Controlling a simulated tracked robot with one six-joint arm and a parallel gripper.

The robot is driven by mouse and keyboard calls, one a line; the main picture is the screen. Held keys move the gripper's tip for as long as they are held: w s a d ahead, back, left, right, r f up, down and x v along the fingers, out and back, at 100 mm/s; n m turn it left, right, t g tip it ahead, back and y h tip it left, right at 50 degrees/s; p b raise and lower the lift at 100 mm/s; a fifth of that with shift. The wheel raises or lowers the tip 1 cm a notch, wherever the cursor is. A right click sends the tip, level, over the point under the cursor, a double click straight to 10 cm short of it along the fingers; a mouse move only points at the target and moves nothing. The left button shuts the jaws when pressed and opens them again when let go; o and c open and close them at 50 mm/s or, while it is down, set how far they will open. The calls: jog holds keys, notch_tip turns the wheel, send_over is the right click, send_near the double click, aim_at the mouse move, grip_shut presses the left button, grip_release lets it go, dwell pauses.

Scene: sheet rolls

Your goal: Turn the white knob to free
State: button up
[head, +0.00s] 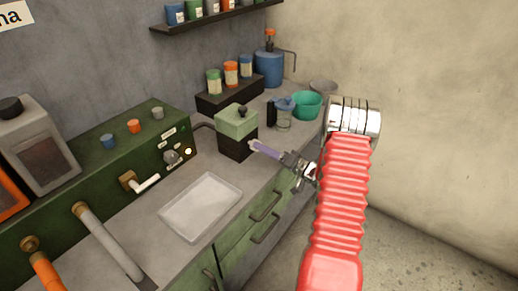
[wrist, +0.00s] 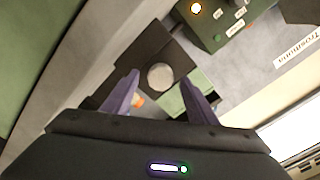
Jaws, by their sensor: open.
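A round white knob (wrist: 160,76) shows in the wrist view on a dark box face, between and beyond my fingers. In the head view the dark box (head: 236,146) has a pale green lid (head: 237,120); the knob's face is hidden there. My gripper (head: 256,147) has purple fingers and points at the box from the right. In the wrist view my gripper (wrist: 159,80) is open, with nothing between its fingers. I cannot tell whether a finger touches the box. No mark on the knob is readable.
A green panel (head: 120,150) with a grey knob (head: 171,157) and small labels stands left of the box. A white tray (head: 201,207) lies in front. Jars (head: 231,74), a clear jug (head: 284,116) and a green bowl (head: 307,105) stand behind.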

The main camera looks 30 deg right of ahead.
jog(key=v, duration=1)
jog(key=shift+s, duration=0.2)
jog(key=s+a+r+n+g+y, duration=0.15)
jog(key=a+r+g, duration=0.25)
jog(key=a, duration=0.5)
jog(key=a+r+n+g+y, duration=0.2)
jog(key=a+r+g, duration=0.15)
jog(key=a, duration=0.55)
jog(key=s+a+r+n+g+y, duration=0.15)
jog(key=a+r+g, duration=0.25)
jog(key=a, duration=0.4)
jog(key=s+a+r+n+g+h, duration=0.2)
jog(key=s+a+r+g+h, duration=0.15)
jog(key=s+a, duration=0.55)
jog(key=s+r+t+h, duration=0.3)
jog(key=s+r+h, duration=0.3)
jog(key=s+h, duration=0.1)
jog(key=shift+s+t, duration=0.3)
jog(key=shift+s, duration=0.4)
jog(key=shift+c, duration=0.4)
